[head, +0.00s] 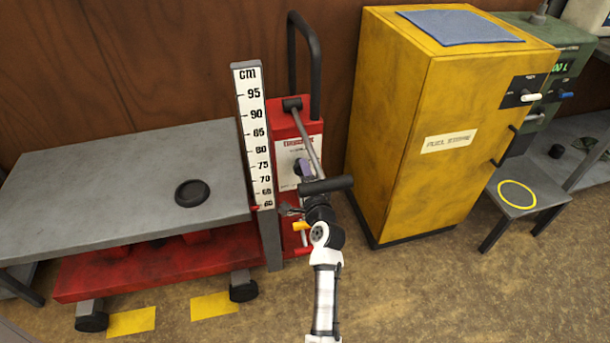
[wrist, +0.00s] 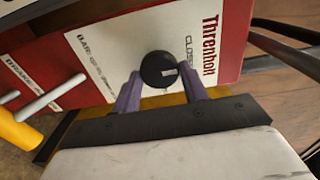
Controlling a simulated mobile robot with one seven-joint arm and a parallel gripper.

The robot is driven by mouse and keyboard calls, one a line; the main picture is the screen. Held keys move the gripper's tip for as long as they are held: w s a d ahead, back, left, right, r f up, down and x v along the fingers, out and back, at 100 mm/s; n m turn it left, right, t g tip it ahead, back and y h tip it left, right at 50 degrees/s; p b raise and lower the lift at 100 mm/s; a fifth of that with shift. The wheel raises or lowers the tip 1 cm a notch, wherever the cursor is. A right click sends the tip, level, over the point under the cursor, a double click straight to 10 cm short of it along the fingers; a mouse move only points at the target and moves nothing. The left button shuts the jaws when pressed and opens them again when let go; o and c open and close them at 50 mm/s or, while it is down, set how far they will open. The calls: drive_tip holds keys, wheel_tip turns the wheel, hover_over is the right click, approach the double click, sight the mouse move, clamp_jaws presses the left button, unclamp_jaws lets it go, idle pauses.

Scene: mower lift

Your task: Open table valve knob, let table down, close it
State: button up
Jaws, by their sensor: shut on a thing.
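The lift table's grey top (head: 120,175) is at the left, above a red base (head: 165,270) on wheels. The upright cm scale (head: 252,135) stands at its right end, with a small red pointer near the 60 mark. The red pump column (head: 285,125) carries a white label. In the wrist view, the round black valve knob (wrist: 158,70) with a pale mark sits on the label, near printed "CLOSE" lettering. My gripper (wrist: 160,82) has its purple fingers on both sides of the knob, shut on it. In the head view, my gripper (head: 303,170) covers the knob.
A black disc (head: 192,193) lies on the table top. A black handle (head: 304,60) rises behind the column. A grey rod (wrist: 50,95) and a yellow part (wrist: 15,130) are left of the knob. A yellow cabinet (head: 410,150) stands close on the right.

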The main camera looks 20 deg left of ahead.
drive_tip(key=shift+r, duration=0.1)
drive_tip(key=o, duration=1)
drive_tip(key=b+v, duration=0.2)
drive_tip(key=v, duration=1.1)
drive_tip(key=shift+s+d, duration=0.25)
drive_tip(key=shift+s, duration=0.05)
